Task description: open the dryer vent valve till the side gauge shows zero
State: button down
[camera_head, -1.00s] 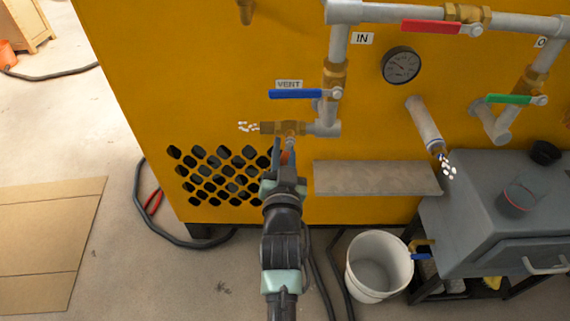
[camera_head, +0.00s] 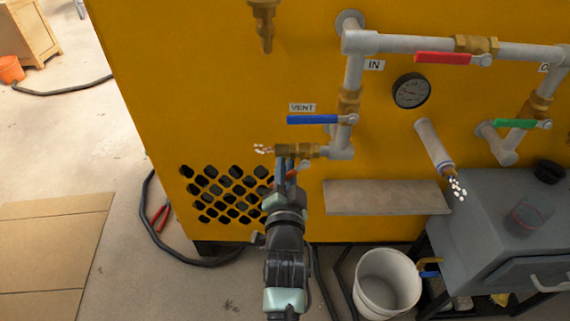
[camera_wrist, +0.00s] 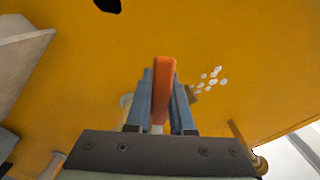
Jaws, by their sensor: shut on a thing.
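The VENT label (camera_head: 302,107) sits above a blue lever (camera_head: 312,120). Below it, a brass valve (camera_head: 308,151) lies on the end of the grey pipe, with white puffs (camera_head: 262,149) at its left outlet. My gripper (camera_head: 284,165) is just under this valve. In the wrist view its blue fingers (camera_wrist: 160,100) are shut on an orange handle (camera_wrist: 164,82), which points up between them; white puffs (camera_wrist: 210,77) show beside it. The round gauge (camera_head: 411,90) is on the yellow panel at right; its needle is too small to read.
A red lever (camera_head: 442,58) and a green lever (camera_head: 515,124) are on other pipes. A grey shelf (camera_head: 386,198) juts out right of my gripper. A white bucket (camera_head: 388,283) and a grey tank (camera_head: 490,220) stand below. A second pipe (camera_head: 434,147) also gives off white puffs.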

dwell(0.3)
jog(key=c, duration=0.8)
grip_release()
jog(key=shift+a, duration=0.1)
